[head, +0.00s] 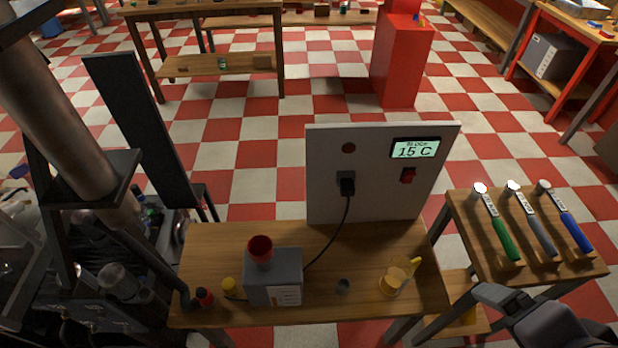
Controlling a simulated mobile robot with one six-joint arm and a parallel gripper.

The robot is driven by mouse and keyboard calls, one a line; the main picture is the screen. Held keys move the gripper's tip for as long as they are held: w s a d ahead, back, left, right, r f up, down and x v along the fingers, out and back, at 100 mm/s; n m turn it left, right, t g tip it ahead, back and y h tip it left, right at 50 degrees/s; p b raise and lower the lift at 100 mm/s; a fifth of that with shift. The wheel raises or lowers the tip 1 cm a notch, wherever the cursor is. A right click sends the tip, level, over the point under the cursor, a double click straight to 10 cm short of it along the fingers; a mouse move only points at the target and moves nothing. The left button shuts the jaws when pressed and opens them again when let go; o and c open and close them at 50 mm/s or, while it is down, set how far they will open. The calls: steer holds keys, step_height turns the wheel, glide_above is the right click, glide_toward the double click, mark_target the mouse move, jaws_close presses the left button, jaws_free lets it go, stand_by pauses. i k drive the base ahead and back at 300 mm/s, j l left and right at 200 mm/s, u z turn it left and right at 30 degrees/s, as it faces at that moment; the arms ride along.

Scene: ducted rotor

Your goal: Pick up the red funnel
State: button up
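The red funnel (260,249) sits on top of a grey box-shaped device (274,279) on the wooden table, left of the table's middle. Its round mouth faces up and its lower end is hidden from this view. My gripper (483,291) shows at the lower right, in front of the side table with the hammers. It is well to the right of the funnel and apart from it. Only part of the gripper is in view, and whether it is open or shut is unclear.
A white panel (328,200) with a display reading 15 C stands at the table's back, its cable running to the grey device.

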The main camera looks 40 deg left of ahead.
mark_target(260, 247)
steer(key=u, duration=2.15)
